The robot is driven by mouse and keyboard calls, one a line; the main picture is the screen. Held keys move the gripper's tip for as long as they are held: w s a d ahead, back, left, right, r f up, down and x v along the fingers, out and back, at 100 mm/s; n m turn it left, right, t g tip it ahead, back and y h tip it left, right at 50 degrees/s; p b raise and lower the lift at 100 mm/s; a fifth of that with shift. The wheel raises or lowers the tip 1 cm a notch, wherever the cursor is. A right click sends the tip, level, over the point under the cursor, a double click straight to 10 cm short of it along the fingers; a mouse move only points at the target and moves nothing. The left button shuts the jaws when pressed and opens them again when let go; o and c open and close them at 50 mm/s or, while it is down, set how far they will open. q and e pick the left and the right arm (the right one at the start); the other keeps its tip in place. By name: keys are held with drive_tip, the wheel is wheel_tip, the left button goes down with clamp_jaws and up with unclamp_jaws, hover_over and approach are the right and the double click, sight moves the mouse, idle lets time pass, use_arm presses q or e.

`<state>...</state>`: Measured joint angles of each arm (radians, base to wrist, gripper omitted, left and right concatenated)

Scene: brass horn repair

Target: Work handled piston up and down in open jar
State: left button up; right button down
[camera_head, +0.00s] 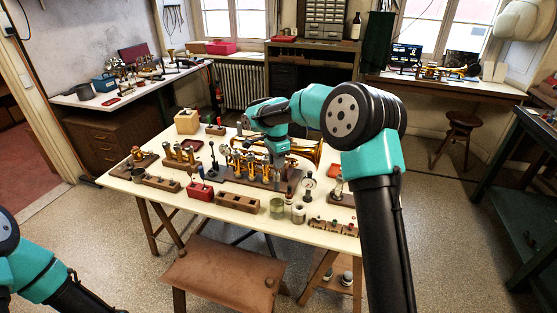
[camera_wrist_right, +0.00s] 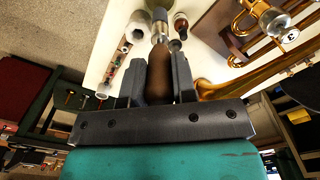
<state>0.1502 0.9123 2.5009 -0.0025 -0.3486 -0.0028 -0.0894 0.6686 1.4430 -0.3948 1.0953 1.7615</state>
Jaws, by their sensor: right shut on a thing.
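My right gripper (camera_head: 278,163) points down over the middle of the workbench in the head view. In the right wrist view the gripper (camera_wrist_right: 160,68) is shut on the brown handle (camera_wrist_right: 159,78) of the piston. A metal part of the piston (camera_wrist_right: 160,27) runs from the handle towards a pale greenish jar (camera_wrist_right: 158,5) at the top edge. I cannot tell how deep the piston sits in the jar. In the head view the held piston is too small to make out clearly. My left gripper is out of view; only part of the left arm shows at bottom left.
A brass horn (camera_head: 304,150) lies behind the gripper. A greenish jar (camera_head: 277,208) and a whitish container (camera_head: 299,213) stand near the table's (camera_head: 235,218) front edge. Wooden racks, a red block (camera_head: 200,190) and several small tools crowd the table around the gripper.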

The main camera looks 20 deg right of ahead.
sight(277, 190)
drive_tip(key=shift+f, duration=0.15)
drive_tip(key=shift+f, duration=1.75)
drive_tip(key=shift+f, duration=2.75)
idle(0.4)
drive_tip(key=shift+f, duration=1.7)
drive_tip(key=shift+r, duration=1.8)
drive_tip(key=shift+f, duration=0.1)
